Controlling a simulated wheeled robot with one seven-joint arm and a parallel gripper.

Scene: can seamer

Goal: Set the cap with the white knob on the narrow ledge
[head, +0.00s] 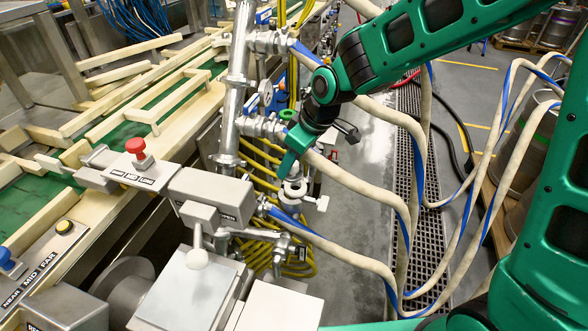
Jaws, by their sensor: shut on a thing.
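My gripper (287,163) points down at the middle of the head view, beside the steel pipework, with its green fingers together. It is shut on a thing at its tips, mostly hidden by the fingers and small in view. A pale round metal piece (295,188) with a whitish stub shows just below the tips; I cannot tell whether it is the held cap or a pipe fitting. I cannot single out the narrow ledge.
A vertical steel pipe (236,85) with clamps stands left of my gripper. White hoses with blue stripes (370,185) loop close by on the right. A red button (136,147) sits on a grey box. The conveyor (120,135) runs at left. Grey floor (345,215) lies below.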

